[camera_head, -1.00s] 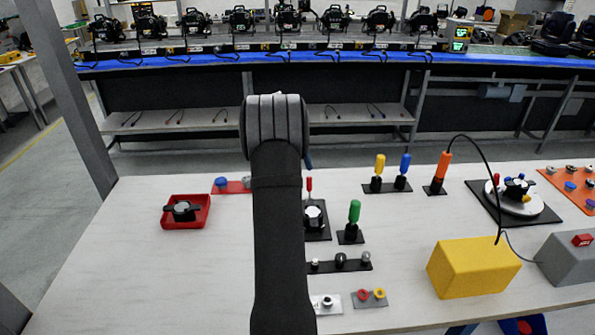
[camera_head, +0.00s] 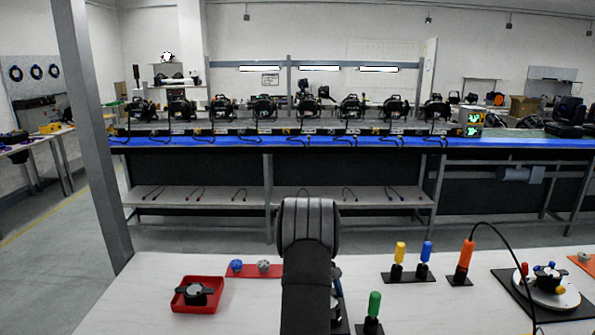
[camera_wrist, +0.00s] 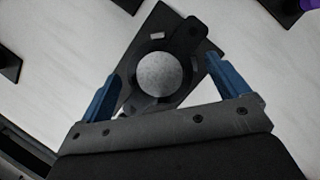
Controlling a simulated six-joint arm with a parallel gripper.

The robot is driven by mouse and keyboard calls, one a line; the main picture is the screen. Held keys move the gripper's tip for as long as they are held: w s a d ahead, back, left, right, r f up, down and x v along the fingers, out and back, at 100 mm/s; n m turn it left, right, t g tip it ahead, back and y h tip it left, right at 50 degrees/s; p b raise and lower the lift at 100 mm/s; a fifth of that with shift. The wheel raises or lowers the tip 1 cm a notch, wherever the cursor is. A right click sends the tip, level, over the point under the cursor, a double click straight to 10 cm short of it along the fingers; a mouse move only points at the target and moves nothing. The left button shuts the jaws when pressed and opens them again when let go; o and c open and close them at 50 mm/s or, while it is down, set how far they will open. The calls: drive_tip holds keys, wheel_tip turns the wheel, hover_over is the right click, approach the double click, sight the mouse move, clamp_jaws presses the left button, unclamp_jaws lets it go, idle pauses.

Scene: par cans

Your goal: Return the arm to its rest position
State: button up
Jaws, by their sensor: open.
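My gripper (camera_wrist: 162,70) is open in the wrist view, its two blue fingers spread wide with nothing held between them. Beyond the fingers is a black fitting with a pale round face (camera_wrist: 164,74) on a dark square plate (camera_wrist: 208,50). The fingers appear apart from it, but the height above it cannot be told. In the head view my dark arm (camera_head: 307,285) rises from the bottom edge and hides nearly all of the gripper and most of that plate.
On the white table stand a red tray with a black fitting (camera_head: 181,303), yellow (camera_head: 400,252), blue (camera_head: 426,252), green (camera_head: 374,304) and orange (camera_head: 467,254) upright handles, and a white turntable (camera_head: 562,298). A cable (camera_head: 510,245) arcs from the orange one.

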drive_tip(key=x, duration=0.3)
drive_tip(key=shift+s+f, duration=0.1)
